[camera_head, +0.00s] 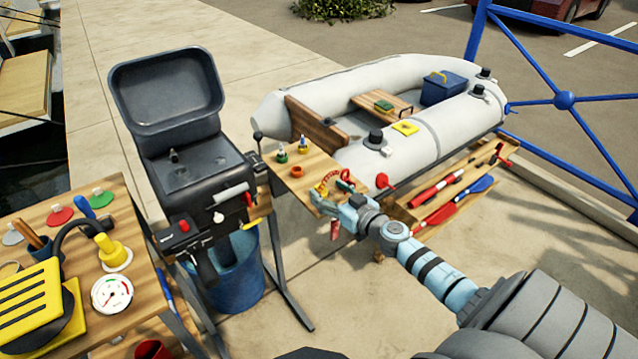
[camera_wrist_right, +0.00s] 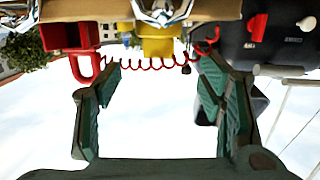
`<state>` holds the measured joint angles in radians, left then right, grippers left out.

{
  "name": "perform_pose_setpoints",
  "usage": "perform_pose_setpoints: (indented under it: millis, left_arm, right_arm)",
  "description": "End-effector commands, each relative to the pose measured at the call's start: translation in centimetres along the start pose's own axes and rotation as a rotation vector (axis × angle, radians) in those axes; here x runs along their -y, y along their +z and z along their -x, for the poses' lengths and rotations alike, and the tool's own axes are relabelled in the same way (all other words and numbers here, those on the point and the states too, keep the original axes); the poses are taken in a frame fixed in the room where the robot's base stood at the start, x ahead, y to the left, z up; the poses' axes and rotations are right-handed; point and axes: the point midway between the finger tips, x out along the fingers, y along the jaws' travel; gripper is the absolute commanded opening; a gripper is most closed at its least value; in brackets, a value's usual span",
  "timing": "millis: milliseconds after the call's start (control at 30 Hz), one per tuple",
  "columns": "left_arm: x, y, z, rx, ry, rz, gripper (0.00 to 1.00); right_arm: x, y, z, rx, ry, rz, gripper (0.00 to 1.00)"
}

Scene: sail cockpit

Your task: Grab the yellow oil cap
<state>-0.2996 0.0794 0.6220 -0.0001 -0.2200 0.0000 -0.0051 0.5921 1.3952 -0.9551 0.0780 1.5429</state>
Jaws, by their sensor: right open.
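I cannot tell for sure which thing is the oil cap. In the right wrist view, a yellow block-like thing (camera_wrist_right: 158,41) shows past the fingertips, partly cut off by things at the top edge. My right gripper (camera_head: 338,202) is at the front right edge of the small table, beside a red coiled cord (camera_head: 324,180). In the wrist view its two fingers (camera_wrist_right: 157,85) are wide apart with nothing between them. My left gripper is not in view.
An outboard motor (camera_head: 190,170) over a blue bucket (camera_head: 232,275) stands left of the small table. A grey inflatable boat (camera_head: 375,158) lies behind it. The left bench holds a gauge (camera_head: 112,293) and a yellow fitting (camera_head: 113,254). Paving in front is clear.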

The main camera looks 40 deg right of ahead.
Motion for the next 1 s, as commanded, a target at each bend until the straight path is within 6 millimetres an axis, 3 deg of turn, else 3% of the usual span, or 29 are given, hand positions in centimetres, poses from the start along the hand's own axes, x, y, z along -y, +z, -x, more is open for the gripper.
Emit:
perform_pose_setpoints:
  millis: [300, 500, 800, 1000]
  left_arm:
    - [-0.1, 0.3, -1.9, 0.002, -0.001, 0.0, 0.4]
    - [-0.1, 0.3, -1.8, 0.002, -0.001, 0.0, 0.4]
    - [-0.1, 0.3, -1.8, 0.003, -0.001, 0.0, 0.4]
    - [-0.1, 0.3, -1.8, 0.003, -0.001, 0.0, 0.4]
  right_arm:
    - [-0.1, 0.9, -5.2, 0.0, 0.001, -0.001, 0.63]
    - [-0.1, 0.7, -5.3, 0.002, 0.001, -0.001, 0.63]
    - [-0.1, 0.7, -5.3, 0.001, 0.001, -0.001, 0.16]
    - [-0.1, 0.7, -5.3, 0.001, 0.002, 0.0, 0.13]
